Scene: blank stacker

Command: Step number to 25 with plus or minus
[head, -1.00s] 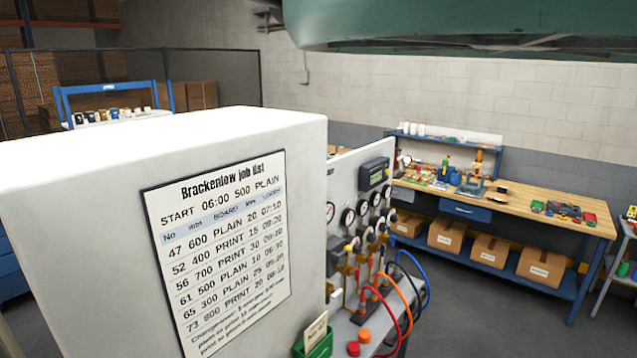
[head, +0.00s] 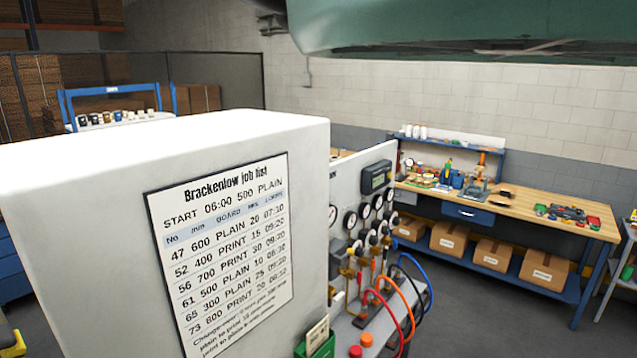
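A small dark display unit (head: 376,178) with a greenish screen sits at the top of an upright white gauge panel (head: 345,185), seen at a steep angle. Its reading is too small to make out. I cannot pick out any plus or minus buttons. A job list (head: 222,250) is fixed to the side of a large white cabinet (head: 80,185); its rows include 65 300 PLAIN 25. The cabinet fills the lower left and stands in front of part of the panel. My gripper is not in view.
Round gauges, valves and red, orange, blue and black hoses (head: 405,310) crowd the panel's lower part. A green card box (head: 318,343) and red knobs (head: 360,347) are near the bottom. A wooden workbench (head: 530,205) stands at right. Grey floor (head: 480,320) lies clear before it.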

